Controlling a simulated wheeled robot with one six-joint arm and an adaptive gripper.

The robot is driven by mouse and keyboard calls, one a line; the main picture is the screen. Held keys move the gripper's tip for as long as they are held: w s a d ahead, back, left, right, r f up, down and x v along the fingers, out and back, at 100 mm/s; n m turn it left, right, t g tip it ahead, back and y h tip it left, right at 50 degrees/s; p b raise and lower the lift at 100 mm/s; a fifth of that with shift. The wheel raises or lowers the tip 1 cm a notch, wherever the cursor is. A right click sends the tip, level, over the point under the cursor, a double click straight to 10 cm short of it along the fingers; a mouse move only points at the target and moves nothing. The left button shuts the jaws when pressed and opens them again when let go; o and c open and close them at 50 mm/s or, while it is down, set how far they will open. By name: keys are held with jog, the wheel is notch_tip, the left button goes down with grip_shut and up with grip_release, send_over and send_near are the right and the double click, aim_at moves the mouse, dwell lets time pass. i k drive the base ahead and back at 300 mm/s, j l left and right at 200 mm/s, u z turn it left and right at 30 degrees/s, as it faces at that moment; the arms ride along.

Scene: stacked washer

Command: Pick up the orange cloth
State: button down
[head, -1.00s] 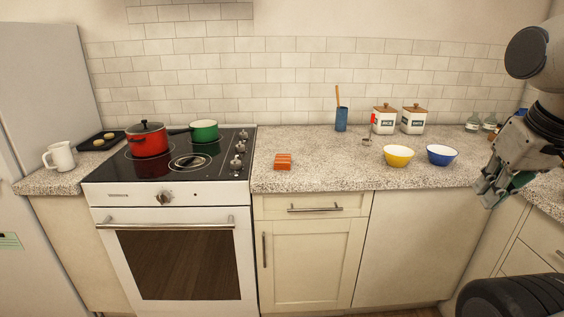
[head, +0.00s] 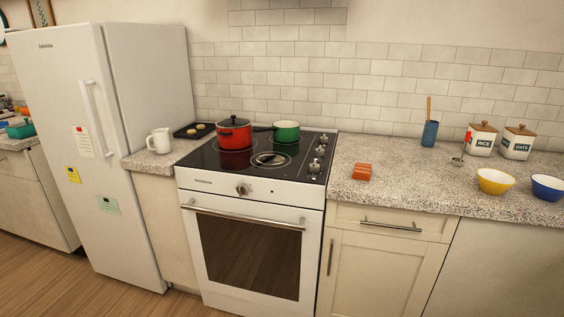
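A small orange thing with lighter stripes, like a folded cloth (head: 362,172), lies on the speckled countertop (head: 390,190) just right of the stove in the head view. It lies flat and nothing covers it. My gripper is out of the picture, so its distance from the cloth and its state do not show.
The stove (head: 250,220) holds a red pot (head: 233,134) and a green pan (head: 286,131). A yellow bowl (head: 495,181), blue bowl (head: 547,187) and canisters (head: 481,139) stand right. Wood floor is clear before the fridge (head: 110,150).

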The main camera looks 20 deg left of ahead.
aim_at(361, 171)
jog(key=i+j, duration=0.9)
jog(key=i, duration=0.2)
jog(key=u, duration=0.05)
